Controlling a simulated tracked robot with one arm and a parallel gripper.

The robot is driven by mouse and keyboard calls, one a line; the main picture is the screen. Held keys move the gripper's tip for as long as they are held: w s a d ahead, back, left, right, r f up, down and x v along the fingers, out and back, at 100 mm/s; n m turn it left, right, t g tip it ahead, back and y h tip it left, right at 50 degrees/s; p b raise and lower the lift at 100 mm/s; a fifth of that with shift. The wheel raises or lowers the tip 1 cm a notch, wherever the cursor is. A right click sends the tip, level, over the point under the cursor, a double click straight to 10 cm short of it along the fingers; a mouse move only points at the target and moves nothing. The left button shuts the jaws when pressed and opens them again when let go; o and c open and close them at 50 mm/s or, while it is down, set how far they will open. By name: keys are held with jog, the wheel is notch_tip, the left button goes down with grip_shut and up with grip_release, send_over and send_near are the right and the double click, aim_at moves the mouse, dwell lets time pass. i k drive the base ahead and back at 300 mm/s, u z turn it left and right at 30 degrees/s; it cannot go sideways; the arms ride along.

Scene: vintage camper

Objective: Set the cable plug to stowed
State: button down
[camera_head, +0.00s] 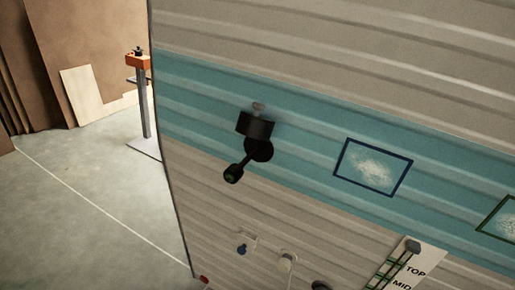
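No part of my gripper shows in this view. I cannot tell for sure which fitting is the cable plug. A small blue-tipped fitting (241,249) is low on the camper's ribbed side wall, under a pale bracket. A white rounded fitting (287,259) is just to its right, with a pale line below it. A black fitting (257,124) is higher up, on the teal band. A short black arm runs from it down and left to a black knob-like end (232,173). Whether any cable joins these is too small to tell.
The camper wall (330,60) fills the middle and right. A dark round fitting (321,286) is cut off below. An orange-topped stand (138,62) is behind. Floor (80,190) at left is clear.

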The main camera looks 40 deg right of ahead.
aim_at(233, 173)
jog(key=z, duration=1.55)
jog(key=k, duration=0.75)
jog(key=u, duration=0.65)
jog(key=i, duration=1.05)
jog(key=u, duration=0.05)
